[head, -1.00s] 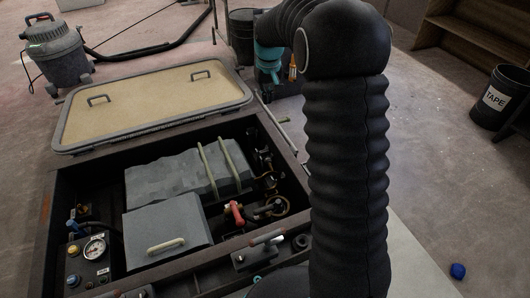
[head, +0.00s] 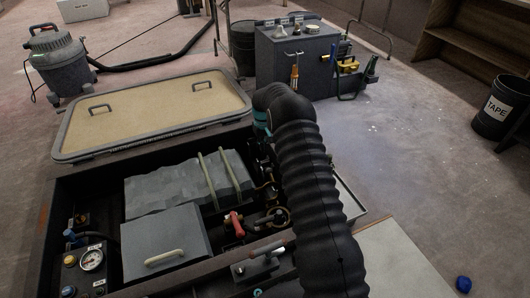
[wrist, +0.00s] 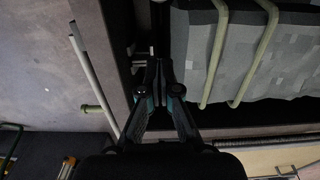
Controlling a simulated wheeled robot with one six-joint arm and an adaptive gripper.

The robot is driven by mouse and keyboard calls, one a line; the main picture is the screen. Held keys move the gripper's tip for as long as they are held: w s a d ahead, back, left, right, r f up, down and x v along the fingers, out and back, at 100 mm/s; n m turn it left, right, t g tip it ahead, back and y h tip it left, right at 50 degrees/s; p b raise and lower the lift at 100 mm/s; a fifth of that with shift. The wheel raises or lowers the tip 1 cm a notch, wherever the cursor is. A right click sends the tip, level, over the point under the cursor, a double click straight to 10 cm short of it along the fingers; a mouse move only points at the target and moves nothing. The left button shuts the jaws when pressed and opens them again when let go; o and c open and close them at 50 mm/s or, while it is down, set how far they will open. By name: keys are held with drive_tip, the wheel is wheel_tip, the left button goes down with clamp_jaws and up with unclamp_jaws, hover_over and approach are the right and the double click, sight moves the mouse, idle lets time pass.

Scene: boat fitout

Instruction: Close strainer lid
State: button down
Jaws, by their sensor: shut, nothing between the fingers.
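The open hatch bay (head: 45,200) lies in front of me. At its right side is a round ring-shaped fitting (head: 284,216), partly behind my arm; I cannot tell whether it is the strainer lid. A red-handled valve (head: 235,224) stands left of it. In the wrist view my gripper (wrist: 158,66) is shut and empty, its fingertips together over the dark gap between the bay's rim (wrist: 112,60) and the grey ribbed box (wrist: 190,60). In the head view the fingers are mostly hidden by my arm. No strainer lid is clearly visible in the wrist view.
The grey ribbed box (head: 170,180) has two pale straps. A grey box with a handle (head: 150,238) and a gauge panel (head: 92,258) stand nearer. The tan hatch cover (head: 150,108) lies open behind. A tool cabinet (head: 290,65) stands beyond; floor at right is mostly clear.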

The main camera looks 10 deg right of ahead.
wheel_tip(320, 180, down, 9)
drive_tip(key=shift+s+d+r, duration=0.1)
drive_tip(key=shift+s+r, duration=0.25)
drive_tip(key=shift+s, duration=0.3)
drive_tip(key=shift+s+d+r, duration=0.15)
drive_tip(key=shift+s+r, duration=0.15)
drive_tip(key=shift+s, duration=0.3)
drive_tip(key=shift+s+d+r, duration=0.1)
drive_tip(key=shift+s+r, duration=0.25)
drive_tip(key=shift+s, duration=0.3)
drive_tip(key=shift+d, duration=0.1)
